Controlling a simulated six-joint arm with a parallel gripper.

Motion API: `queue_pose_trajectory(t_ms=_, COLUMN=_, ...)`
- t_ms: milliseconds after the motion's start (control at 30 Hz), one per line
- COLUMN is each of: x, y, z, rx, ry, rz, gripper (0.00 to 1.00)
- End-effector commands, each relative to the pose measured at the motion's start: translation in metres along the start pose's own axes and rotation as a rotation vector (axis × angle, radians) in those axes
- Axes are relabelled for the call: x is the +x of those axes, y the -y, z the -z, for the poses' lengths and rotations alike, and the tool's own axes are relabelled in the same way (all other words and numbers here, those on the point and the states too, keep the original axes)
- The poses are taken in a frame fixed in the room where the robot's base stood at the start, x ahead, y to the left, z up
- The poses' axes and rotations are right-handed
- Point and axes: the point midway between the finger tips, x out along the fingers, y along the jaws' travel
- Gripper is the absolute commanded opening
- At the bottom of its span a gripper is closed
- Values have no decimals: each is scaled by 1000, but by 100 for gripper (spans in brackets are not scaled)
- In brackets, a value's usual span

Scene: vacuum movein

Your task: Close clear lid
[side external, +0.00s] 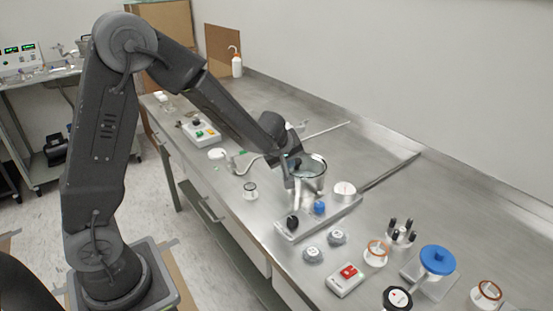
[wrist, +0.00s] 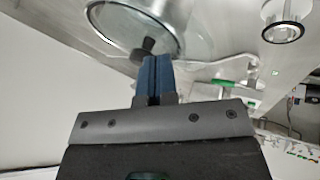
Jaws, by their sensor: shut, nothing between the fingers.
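The clear round lid (wrist: 112,22) fills the upper left of the wrist view, with a black knob at its near edge. In the side view the clear lid (side external: 313,164) shows at the top of a metal vacuum chamber (side external: 306,194). Whether it lies flat on the rim or is tilted, I cannot tell. My gripper (wrist: 157,62) is shut and empty, its blue fingertips close beside the knob; touching or apart is unclear. In the side view my gripper (side external: 288,176) is at the chamber's left side, partly hiding it.
The chamber stands on a metal base plate (side external: 335,213) with black and blue knobs. A small jar (side external: 250,190) stands to its left. A red-button box (side external: 347,280), a blue-topped device (side external: 437,260) and several small parts stand at the front right.

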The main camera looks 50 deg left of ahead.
Motion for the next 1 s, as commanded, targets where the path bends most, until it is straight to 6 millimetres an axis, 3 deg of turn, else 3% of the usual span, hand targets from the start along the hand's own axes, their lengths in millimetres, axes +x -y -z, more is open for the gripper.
queue_pose_trajectory(t_ms=500, x=15, y=-39, z=-10, rx=-287, ry=-139, rz=136, gripper=0)
queue_pose_trajectory(t_ms=1000, x=18, y=-46, z=-9, rx=-342, ry=-166, rz=162, gripper=0)
